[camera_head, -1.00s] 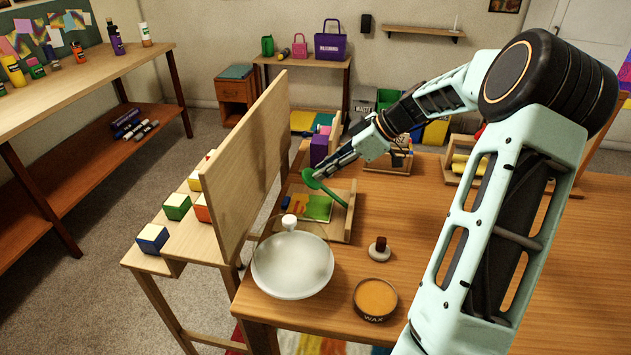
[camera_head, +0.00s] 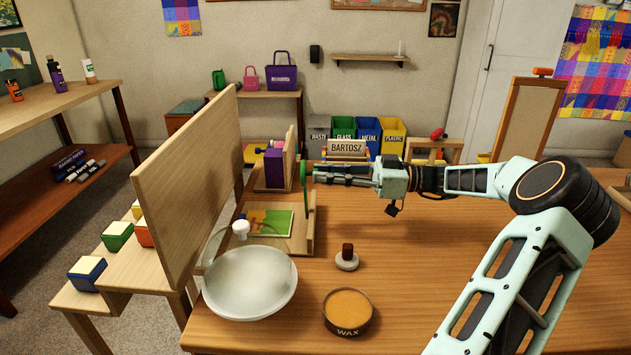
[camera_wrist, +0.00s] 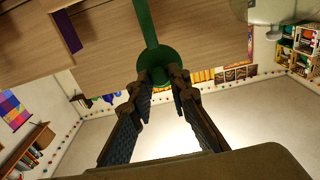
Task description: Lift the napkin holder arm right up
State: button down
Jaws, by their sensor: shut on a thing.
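The napkin holder (camera_head: 297,243) is a low wooden tray with side walls on the table, with colourful napkins (camera_head: 268,222) lying in it. Its green arm (camera_head: 303,186) stands about upright at the tray's right side. In the wrist view the green arm (camera_wrist: 149,22) runs from the top down to a round green disc between my fingers. My gripper (camera_head: 316,172) comes from the right at the arm's upper part. In the wrist view my gripper (camera_wrist: 162,85) is shut on the disc end, whose lower edge is partly hidden by the fingertips.
A glass-like white bowl (camera_head: 250,283), a wax tin (camera_head: 348,312) and a small brown-knobbed stamp (camera_head: 347,258) stand in front of the holder. A tall wooden panel (camera_head: 190,180) rises to its left. A purple block (camera_head: 273,168) stands behind. The table's right middle is clear.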

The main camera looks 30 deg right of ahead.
jog(key=shift+s+d+f+t+y+b, duration=0.2)
jog(key=shift+s+d+t+y+b, duration=0.1)
jog(key=shift+d+y, duration=0.1)
jog(key=c, duration=1.8)
grip_release()
jog(key=v, duration=1.2)
